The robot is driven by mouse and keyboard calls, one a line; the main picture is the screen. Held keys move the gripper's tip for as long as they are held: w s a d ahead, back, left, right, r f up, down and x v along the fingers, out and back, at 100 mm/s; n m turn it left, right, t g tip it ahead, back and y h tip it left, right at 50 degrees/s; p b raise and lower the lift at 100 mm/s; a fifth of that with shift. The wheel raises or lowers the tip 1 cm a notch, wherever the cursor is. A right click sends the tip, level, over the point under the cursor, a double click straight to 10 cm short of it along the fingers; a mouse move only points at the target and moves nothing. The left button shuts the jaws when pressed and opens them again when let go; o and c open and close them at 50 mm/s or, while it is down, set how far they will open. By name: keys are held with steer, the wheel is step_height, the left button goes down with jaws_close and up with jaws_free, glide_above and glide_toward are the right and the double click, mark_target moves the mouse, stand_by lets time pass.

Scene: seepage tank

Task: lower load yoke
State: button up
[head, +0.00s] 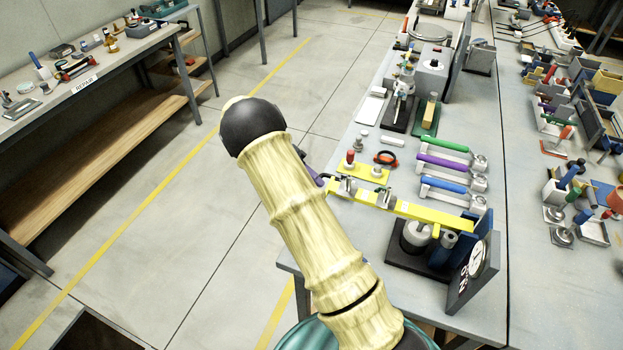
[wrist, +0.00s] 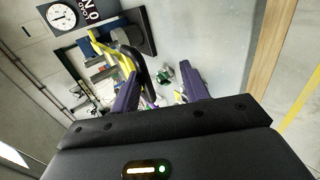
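A long yellow bar (head: 415,209), which looks like the load yoke, reaches from near my arm to a blue stand with a grey cylinder (head: 415,236) beneath it. Metal clips sit on the bar. The wrist view shows a yellow arm (wrist: 125,58) with a dark curved piece beside my left-hand finger; I cannot tell if they touch. My gripper (wrist: 160,82) is open, its two purple fingers apart with nothing clearly between them. In the head view most of the gripper is hidden behind my arm; only a purple bit shows beside the bar's near end.
A round dial (head: 478,260) stands on a dark panel at the bench's front right; its lettering shows in the wrist view (wrist: 62,17). Green, purple and blue handled tools (head: 445,161) lie behind the bar. The floor left of the bench is clear up to a repair table (head: 95,75).

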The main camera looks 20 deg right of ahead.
steer(key=shift+w+r, duration=0.1)
steer(key=shift+r, duration=0.1)
stand_by(0.6)
steer(key=shift+w, duration=0.1)
steer(key=p+v, duration=0.4)
steer(key=v, duration=1.1)
steer(key=shift+r, duration=0.4)
steer(key=p, duration=0.4)
steer(key=shift+w+a+r, duration=0.15)
steer(key=shift+w+r, duration=0.1)
steer(key=p, duration=0.3)
steer(key=a+p, duration=0.1)
steer(key=p, duration=0.2)
steer(key=shift+w+r, duration=0.15)
steer(key=shift+r, duration=0.1)
steer(key=shift+f, duration=0.15)
